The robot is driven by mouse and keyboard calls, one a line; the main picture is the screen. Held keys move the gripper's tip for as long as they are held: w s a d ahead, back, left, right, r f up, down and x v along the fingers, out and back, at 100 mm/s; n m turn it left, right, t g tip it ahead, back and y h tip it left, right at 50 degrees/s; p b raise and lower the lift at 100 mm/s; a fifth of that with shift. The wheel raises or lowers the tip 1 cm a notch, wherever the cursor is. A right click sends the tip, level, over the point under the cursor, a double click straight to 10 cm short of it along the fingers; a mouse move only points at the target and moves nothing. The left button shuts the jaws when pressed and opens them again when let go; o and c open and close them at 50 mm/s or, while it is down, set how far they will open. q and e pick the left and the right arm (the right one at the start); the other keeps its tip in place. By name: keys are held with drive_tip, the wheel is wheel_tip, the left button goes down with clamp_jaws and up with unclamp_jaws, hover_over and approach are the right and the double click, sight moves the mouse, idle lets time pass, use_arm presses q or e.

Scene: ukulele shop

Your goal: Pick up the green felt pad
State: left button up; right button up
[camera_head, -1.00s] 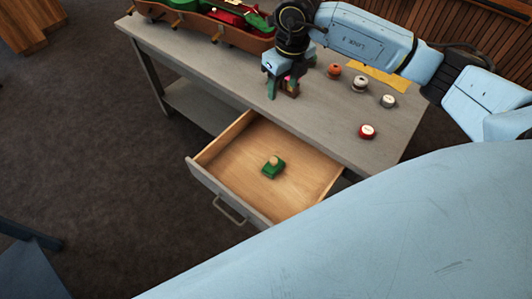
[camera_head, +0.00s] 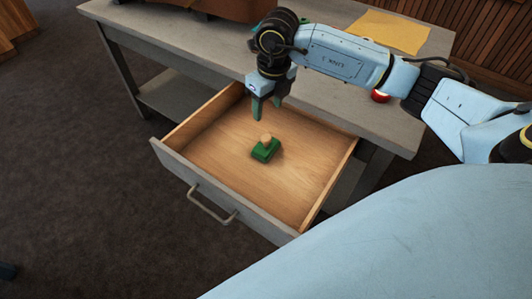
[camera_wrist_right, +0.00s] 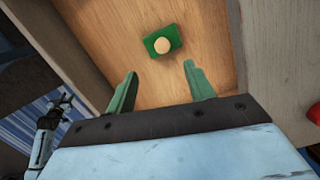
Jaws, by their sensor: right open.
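The green felt pad (camera_head: 262,154) has a round wooden knob on top and lies on the floor of the open drawer (camera_head: 223,143). In the right wrist view the pad (camera_wrist_right: 151,46) is beyond the fingertips, with its pale knob facing the camera. My right gripper (camera_head: 266,108) is open, pointing down over the back part of the drawer, above and behind the pad and apart from it. In the right wrist view the open fingers (camera_wrist_right: 161,71) have nothing between them.
The drawer front with its handle (camera_head: 212,206) stands out from the grey table (camera_head: 340,107). A yellow sheet (camera_head: 391,31) lies on the tabletop. The drawer floor around the pad is clear.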

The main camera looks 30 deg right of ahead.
drive_tip(key=b, duration=0.2)
hover_over(266, 137)
drive_tip(key=f, duration=0.8)
drive_tip(key=shift+s+a, duration=0.15)
drive_tip(key=shift+s, duration=0.05)
wheel_tip(266, 137, down, 5)
drive_tip(key=shift+r+b, duration=0.1)
drive_tip(key=shift+b, duration=0.55)
drive_tip(key=shift+w+f, duration=0.15)
drive_tip(key=shift+f, duration=0.3)
use_arm(q)
drive_tip(key=w+d+r, duration=0.1)
drive_tip(key=w+r, duration=0.5)
drive_tip(key=r, duration=0.1)
drive_tip(key=shift+w+d+t, duration=0.25)
drive_tip(key=shift+d+t, duration=0.05)
drive_tip(key=shift+d, duration=0.1)
use_arm(e)
drive_tip(key=shift+c, duration=0.2)
drive_tip(key=c, duration=1)
